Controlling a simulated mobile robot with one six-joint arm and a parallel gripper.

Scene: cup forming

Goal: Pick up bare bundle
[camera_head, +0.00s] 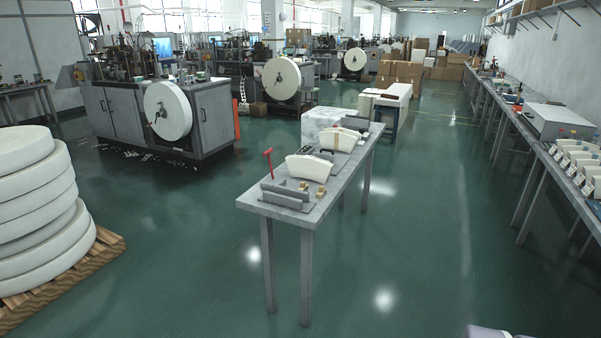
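Two white curved bundles stand on a narrow grey table (254,202) in the middle of the head view. The nearer bundle (308,168) shows no band that I can make out. The farther bundle (346,140) seems to have a thin tan strip across it. Both stand apart from each other near grey metal plates. My gripper is not in view. A pale piece at the bottom right edge may be part of my arm, but too little of it shows to tell.
A red-handled tool (268,163) and small brass blocks (321,191) lie near the nearer bundle. A white block (322,122) is at the table's far end. Stacked white rolls (35,200) on a pallet stand left, a long bench (520,125) right. Green floor around the table is clear.

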